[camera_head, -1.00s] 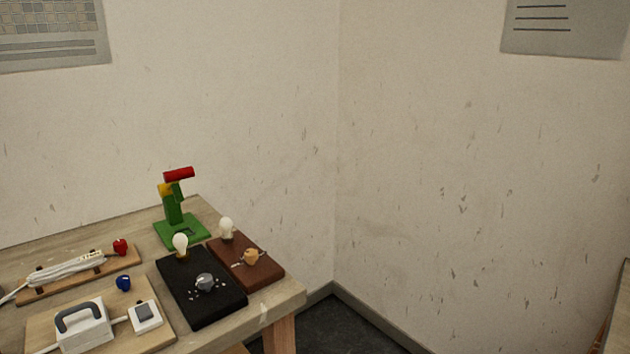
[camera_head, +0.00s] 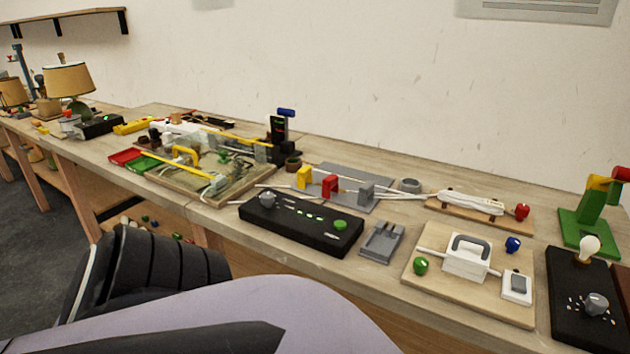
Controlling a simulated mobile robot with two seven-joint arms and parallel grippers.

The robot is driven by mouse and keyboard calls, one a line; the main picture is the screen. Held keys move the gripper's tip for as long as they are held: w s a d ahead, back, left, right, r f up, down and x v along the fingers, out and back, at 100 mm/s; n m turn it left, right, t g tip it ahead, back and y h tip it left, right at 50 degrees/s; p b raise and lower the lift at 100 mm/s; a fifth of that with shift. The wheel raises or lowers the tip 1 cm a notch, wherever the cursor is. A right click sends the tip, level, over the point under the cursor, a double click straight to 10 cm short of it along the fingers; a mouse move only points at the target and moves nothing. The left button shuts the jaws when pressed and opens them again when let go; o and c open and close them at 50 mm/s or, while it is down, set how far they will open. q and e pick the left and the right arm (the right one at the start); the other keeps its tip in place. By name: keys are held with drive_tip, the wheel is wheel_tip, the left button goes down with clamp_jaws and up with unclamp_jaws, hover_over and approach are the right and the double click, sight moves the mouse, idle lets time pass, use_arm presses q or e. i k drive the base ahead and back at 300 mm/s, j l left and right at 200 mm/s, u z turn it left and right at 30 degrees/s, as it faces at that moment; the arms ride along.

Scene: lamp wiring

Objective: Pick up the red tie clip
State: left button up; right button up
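A small red knob-like piece (camera_head: 522,211) sits at the right end of a wooden board with a coiled white cable. A red upright block (camera_head: 329,186) stands on a grey plate near the middle of the bench, with a white cable beside it. I cannot tell for certain which of these red pieces is the tie clip. Neither of my grippers shows; only parts of my own body fill the bottom of the view.
The workbench (camera_head: 395,283) runs along the wall. A black control box (camera_head: 300,222), a grey cradle (camera_head: 381,242) and a wooden board with a white handled box (camera_head: 467,258) line its front edge. A green stand (camera_head: 585,230) is at the right. A cluttered tray (camera_head: 215,190) is left of centre.

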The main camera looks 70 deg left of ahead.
sight(329, 183)
drive_tip(key=u, duration=1.95)
